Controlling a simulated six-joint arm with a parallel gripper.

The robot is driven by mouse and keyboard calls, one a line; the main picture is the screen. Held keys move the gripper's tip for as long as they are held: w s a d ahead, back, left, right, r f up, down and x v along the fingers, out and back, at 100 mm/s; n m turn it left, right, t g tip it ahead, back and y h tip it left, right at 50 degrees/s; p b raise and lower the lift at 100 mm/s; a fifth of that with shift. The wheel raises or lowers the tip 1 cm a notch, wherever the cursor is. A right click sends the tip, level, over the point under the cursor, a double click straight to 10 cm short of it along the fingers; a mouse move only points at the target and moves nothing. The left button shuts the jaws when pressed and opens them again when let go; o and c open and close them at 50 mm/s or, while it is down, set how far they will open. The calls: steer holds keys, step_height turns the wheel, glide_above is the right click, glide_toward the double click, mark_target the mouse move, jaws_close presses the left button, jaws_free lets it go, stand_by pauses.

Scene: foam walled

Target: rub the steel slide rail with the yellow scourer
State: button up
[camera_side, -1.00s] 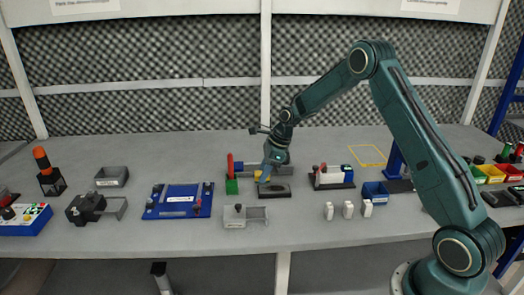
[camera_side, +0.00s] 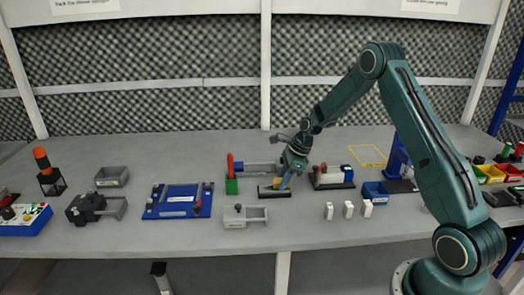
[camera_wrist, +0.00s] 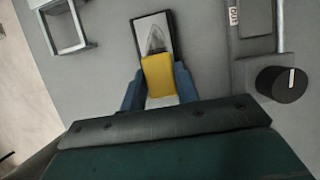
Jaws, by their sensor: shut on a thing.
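The yellow scourer (camera_wrist: 158,76) is held between the blue fingers of my gripper (camera_wrist: 158,86). In the side view my gripper (camera_side: 283,182) points down over a low dark-edged block with a flat top. This block (camera_side: 267,194), which looks like the steel slide rail, shows in the wrist view as a pale plate in a black frame (camera_wrist: 147,24). A grey pointed patch (camera_wrist: 155,40) lies on the plate just beyond the scourer. The scourer is over the plate; I cannot tell if it touches. Fingers and scourer hide part of the plate.
A red-handled device with a green block (camera_side: 231,184) stands left of the rail. A black-based fixture (camera_side: 332,178) stands close on the right, with a blue bin (camera_side: 376,193) beyond it. A grey bracket (camera_side: 245,217) and small white blocks (camera_side: 348,209) are nearer the front edge.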

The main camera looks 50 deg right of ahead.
steer(key=shift+s+d, duration=0.65)
steer(key=shift+w+a, duration=2.9)
steer(key=shift+a, duration=0.1)
step_height(320, 180, up, 8)
steer(key=shift+d+r, duration=0.1)
